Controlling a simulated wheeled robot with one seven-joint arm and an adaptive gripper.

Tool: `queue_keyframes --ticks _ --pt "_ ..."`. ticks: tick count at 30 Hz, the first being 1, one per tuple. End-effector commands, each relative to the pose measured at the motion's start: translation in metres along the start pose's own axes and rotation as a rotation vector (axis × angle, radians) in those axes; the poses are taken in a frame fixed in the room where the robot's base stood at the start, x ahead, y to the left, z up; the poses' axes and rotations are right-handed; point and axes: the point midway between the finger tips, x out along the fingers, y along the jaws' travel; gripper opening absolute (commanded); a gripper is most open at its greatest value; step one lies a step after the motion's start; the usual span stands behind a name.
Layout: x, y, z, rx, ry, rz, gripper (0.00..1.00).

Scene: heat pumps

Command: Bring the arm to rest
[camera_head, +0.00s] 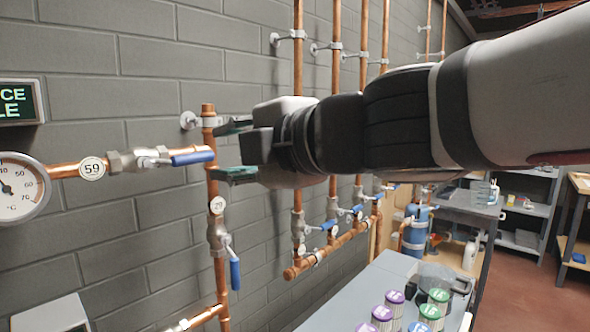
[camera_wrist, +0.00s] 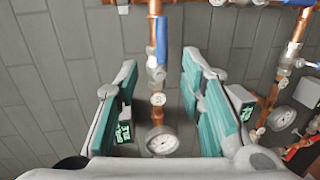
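My arm reaches in from the right in the head view. My gripper (camera_head: 233,150) is at its end, level with the blue lever of the gauge pipe and close to a vertical copper pipe (camera_head: 209,125). Its two green-padded fingers are spread apart, one above the other, with nothing held between them. In the wrist view my gripper (camera_wrist: 158,70) is also open. The blue valve lever (camera_wrist: 161,40) lies in line with the gap, lengthwise along its pipe. In the head view this lever (camera_head: 193,157) is apart from the fingers, to their left.
A dial gauge (camera_head: 20,187) is at the left on the grey wall, below a display (camera_head: 20,102). Another blue lever (camera_head: 235,272) hangs down below my gripper. A grey table (camera_head: 345,300) bears several capped jars and a jug (camera_head: 435,278). Floor shows at the right.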

Motion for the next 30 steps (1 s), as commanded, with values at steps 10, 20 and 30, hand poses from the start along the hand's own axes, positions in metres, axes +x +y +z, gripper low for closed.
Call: queue_keyframes --ticks 10,20,30 --pt "-0.107 -0.056 0.154 0.616 -0.669 0.079 0.35" --pt "-0.242 -0.221 0.153 1.427 -1.218 -0.049 0.35" --pt "-0.277 -0.289 0.076 1.879 -1.357 -0.242 0.35"
